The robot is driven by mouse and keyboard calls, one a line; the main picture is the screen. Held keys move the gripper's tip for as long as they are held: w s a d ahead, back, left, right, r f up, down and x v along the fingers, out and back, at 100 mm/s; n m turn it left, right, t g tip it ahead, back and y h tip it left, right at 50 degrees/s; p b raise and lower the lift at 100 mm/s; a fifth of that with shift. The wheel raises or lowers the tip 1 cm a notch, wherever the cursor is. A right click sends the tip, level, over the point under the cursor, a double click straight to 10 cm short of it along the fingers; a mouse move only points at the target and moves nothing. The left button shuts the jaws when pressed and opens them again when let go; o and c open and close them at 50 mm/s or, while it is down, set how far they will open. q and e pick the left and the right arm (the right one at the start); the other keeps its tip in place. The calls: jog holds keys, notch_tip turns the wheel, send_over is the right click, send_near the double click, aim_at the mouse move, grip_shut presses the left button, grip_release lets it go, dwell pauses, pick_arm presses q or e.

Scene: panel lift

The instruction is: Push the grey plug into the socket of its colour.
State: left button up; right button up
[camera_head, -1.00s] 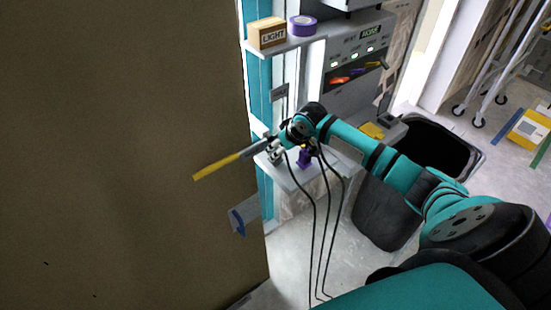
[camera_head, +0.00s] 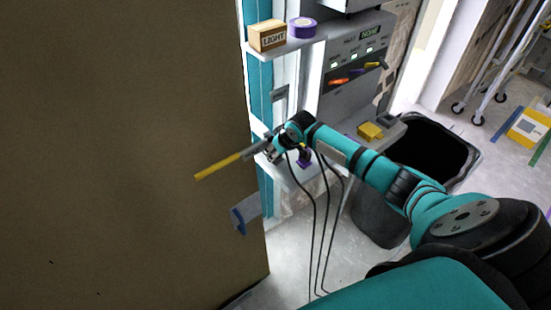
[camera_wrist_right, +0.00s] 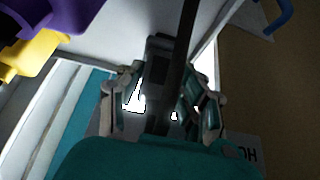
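My right gripper (camera_head: 274,150) is at the small white shelf (camera_head: 300,178) beside the brown panel. In the right wrist view, its two fingers (camera_wrist_right: 164,90) stand on either side of a dark grey plug (camera_wrist_right: 160,55). The fingers look apart, with gaps beside the plug; contact is not clear. A dark cable crosses in front of the plug. A purple plug (camera_head: 304,160) stands near the gripper; purple and yellow parts also show at the wrist view's upper left. The grey socket cannot be made out. My left gripper is out of view.
A large brown panel (camera_head: 120,150) fills the left. A rod with a yellow end (camera_head: 218,167) juts across its edge. A box marked LIGHT (camera_head: 268,36) and purple tape (camera_head: 302,27) sit on the upper shelf. A control unit (camera_head: 350,55) and a black bin (camera_head: 435,145) stand right. Cables hang below the gripper.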

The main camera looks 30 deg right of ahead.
jog(key=c, duration=0.5)
jog(key=shift+f+b, duration=0.1)
jog(key=shift+b, duration=0.65)
jog(key=s+d+b, duration=0.1)
jog(key=s+b, duration=0.1)
jog(key=s, duration=1.4)
jog(key=shift+d+b, duration=0.15)
jog(key=shift+b, duration=0.2)
jog(key=shift+s+r, duration=0.2)
jog(key=shift+s, duration=0.8)
grip_shut()
